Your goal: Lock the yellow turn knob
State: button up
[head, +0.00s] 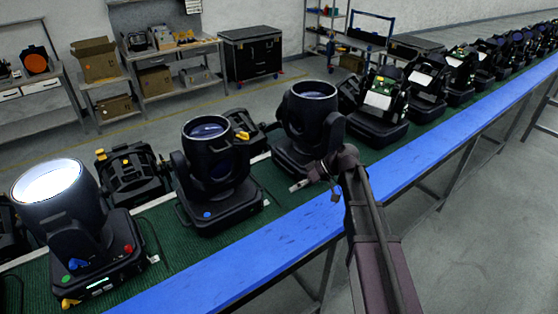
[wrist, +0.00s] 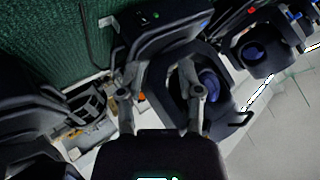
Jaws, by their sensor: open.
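A yellow knob (head: 70,302) shows at the front foot of the lit par can (head: 68,215) at the left. The can's base also has blue, red and green knobs. Other small yellow parts show on the units behind: one (head: 243,135) between the two dark cans, one (head: 100,154) behind the lit can. I cannot tell which is the task's knob. My gripper (head: 316,190) is beside the right dark can (head: 308,125), well right of the lit can. Its fingers, seen in the wrist view (wrist: 160,94), are apart with nothing held between them. Dark lamp bodies lie beyond them.
The cans stand on a green belt (head: 160,215) with a blue front rail (head: 240,262). More units (head: 383,100) line the belt to the far right. Shelves with boxes (head: 95,58) and a black case (head: 252,52) stand behind. The floor right of the rail is clear.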

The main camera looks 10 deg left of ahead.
jog(key=s+d+f+m+h, duration=0.3)
jog(key=s+d, duration=0.1)
jog(key=d, duration=0.3)
jog(key=s+d+f+m+t+h+b, duration=0.1)
jog(key=s+d+f+m+h, duration=0.2)
jog(key=s+d+m, duration=0.1)
jog(key=s+d+f+m+h+b, duration=0.1)
jog(key=s+d+f+m+h, duration=0.2)
jog(key=s+d, duration=0.3)
jog(key=d+m, duration=0.1)
jog(key=d, duration=0.2)
jog(key=shift+s+d+f+t+h, duration=0.15)
jog(key=shift+d+f+t+h, duration=0.15)
jog(key=shift+d+t+h, duration=0.1)
jog(key=shift+a, duration=0.1)
